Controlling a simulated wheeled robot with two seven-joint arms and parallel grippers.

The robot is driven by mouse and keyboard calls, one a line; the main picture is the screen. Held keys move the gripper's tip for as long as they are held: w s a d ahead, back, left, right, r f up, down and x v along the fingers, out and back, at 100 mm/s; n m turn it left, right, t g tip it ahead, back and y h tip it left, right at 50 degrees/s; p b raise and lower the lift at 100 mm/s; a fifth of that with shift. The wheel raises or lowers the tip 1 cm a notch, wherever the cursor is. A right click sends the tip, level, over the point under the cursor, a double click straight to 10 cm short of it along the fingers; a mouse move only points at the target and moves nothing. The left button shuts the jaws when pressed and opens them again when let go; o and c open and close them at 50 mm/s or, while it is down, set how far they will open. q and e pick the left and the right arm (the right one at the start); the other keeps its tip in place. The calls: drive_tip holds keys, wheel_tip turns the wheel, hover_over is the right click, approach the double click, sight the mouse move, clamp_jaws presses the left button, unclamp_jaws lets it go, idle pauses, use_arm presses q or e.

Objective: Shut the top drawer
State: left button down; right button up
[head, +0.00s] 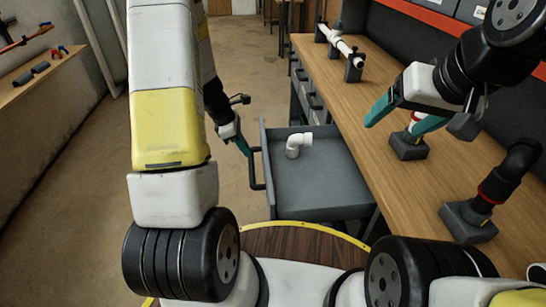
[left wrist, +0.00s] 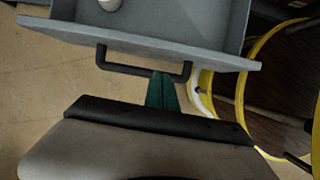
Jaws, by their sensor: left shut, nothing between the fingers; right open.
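The top drawer (head: 318,190) is grey and stands pulled out from the bench, open to the left in the head view. Its dark bar handle (head: 256,170) is on the front panel, and the handle also shows in the left wrist view (left wrist: 125,65). My left gripper (head: 244,148) is shut and empty, with its teal fingertips at the handle. In the left wrist view the fingertips (left wrist: 162,75) meet the right part of the bar; I cannot tell whether they touch it. My right gripper (head: 394,126) is open and empty above the bench top.
A white pipe elbow (head: 298,145) lies in the drawer. The wooden bench top (head: 375,95) carries a white pipe on stands (head: 340,42), a small dark fixture (head: 408,146) and a black elbow fixture (head: 490,195). Other closed drawers (head: 306,88) lie beyond. Floor left of the drawer is clear.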

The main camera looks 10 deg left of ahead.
use_arm(q)
drive_tip(key=s+x, duration=0.1)
drive_tip(key=x, duration=0.9)
drive_tip(key=shift+w+f, duration=0.45)
drive_tip(key=w+d, duration=0.2)
drive_tip(key=d, duration=0.8)
drive_tip(key=w+d, duration=0.3)
drive_tip(key=d, duration=0.7)
drive_tip(key=w+d, duration=0.3)
drive_tip(key=d, duration=0.7)
drive_tip(key=shift+w, duration=0.25)
drive_tip(key=shift+w+d, duration=0.15)
drive_tip(key=shift+d, duration=0.35)
